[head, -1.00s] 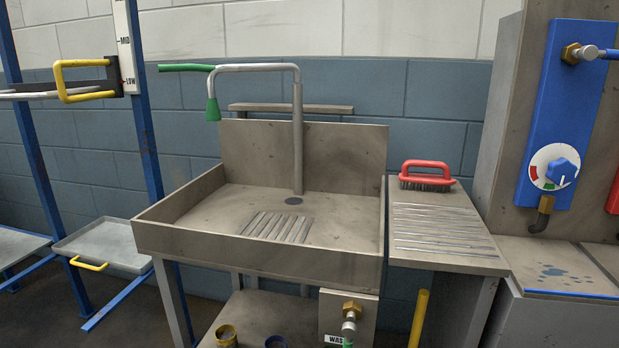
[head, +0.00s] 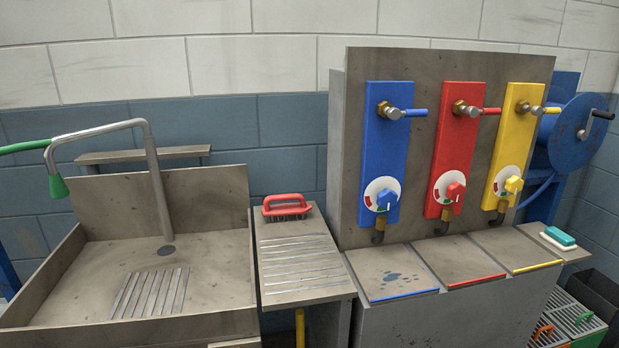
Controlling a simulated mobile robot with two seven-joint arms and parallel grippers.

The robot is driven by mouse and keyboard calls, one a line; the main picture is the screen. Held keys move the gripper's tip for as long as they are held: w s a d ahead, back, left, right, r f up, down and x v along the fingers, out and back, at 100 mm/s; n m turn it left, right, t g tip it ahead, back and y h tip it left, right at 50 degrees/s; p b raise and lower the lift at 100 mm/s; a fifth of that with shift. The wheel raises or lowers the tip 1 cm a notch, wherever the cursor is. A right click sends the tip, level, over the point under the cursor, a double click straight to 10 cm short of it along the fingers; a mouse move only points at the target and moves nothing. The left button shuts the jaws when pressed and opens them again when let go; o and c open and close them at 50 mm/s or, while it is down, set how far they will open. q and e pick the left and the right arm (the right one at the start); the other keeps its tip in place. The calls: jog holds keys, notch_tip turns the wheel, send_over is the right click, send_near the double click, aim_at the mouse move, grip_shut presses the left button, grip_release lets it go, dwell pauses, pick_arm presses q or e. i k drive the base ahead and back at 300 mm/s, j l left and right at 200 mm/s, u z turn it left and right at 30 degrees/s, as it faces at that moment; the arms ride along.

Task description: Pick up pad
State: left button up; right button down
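A small pad (head: 559,238), teal on top with a white underside, lies at the far right end of the counter, past the yellow-edged plate. A red-handled brush (head: 286,206) with bristles sits at the back of the ribbed drainboard. Neither of my grippers shows in the head view.
A metal sink (head: 120,270) with a tap and green hose stands at the left. Blue (head: 385,150), red (head: 456,150) and yellow (head: 512,150) valve panels rise behind the counter. A blue reel (head: 580,130) with a crank is behind the pad. Crates (head: 565,318) stand below right.

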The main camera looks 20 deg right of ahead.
aim_at(555, 237)
jog(key=z, duration=2.2)
jog(key=i+l+u, duration=0.1)
jog(key=u, duration=1.1)
jog(key=i+l+u, duration=0.1)
jog(key=l+u, duration=0.5)
jog(key=u, duration=0.15)
jog(key=l+u, duration=0.45)
jog(key=l, duration=0.3)
